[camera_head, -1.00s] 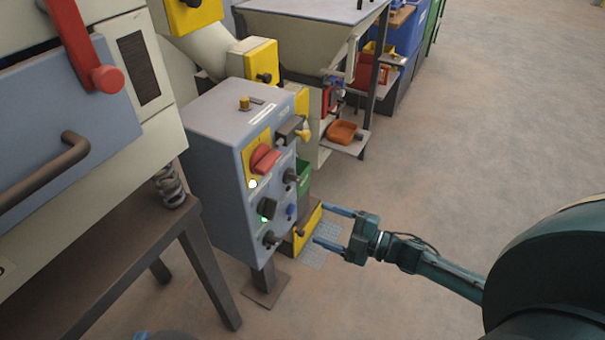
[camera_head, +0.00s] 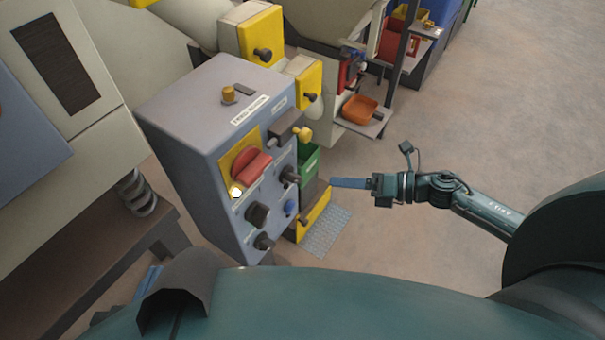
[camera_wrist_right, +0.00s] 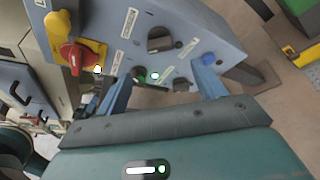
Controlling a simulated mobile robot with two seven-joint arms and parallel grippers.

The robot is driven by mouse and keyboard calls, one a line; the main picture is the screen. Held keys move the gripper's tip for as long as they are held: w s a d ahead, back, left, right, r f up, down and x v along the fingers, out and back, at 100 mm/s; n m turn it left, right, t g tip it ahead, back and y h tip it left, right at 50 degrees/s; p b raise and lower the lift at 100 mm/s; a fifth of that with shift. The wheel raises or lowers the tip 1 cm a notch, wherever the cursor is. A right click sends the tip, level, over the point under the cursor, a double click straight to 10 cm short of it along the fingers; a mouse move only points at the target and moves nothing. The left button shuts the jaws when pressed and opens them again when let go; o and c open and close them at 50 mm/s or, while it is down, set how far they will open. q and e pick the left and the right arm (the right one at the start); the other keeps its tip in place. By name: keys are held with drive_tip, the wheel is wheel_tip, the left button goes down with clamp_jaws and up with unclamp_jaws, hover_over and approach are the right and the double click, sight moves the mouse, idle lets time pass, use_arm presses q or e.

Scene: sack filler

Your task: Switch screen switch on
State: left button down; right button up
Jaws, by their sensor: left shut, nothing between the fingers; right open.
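A grey control box (camera_head: 180,120) stands left of centre in the head view. Its front has a red rotary switch (camera_head: 250,166) on a yellow plate, black knobs (camera_head: 257,213) and a small blue knob (camera_head: 290,206).
A yellow-edged box (camera_head: 314,216) and a grey floor grating (camera_head: 327,232) lie right of the control box. A brown table (camera_head: 90,235) stands at left. The floor at right is clear.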

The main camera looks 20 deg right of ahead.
sight(300, 179)
drive_tip(key=x, duration=1.1)
drive_tip(key=shift+w, duration=0.1)
drive_tip(key=shift+d, duration=0.1)
drive_tip(key=shift+c, duration=0.3)
drive_tip(key=c, duration=0.9)
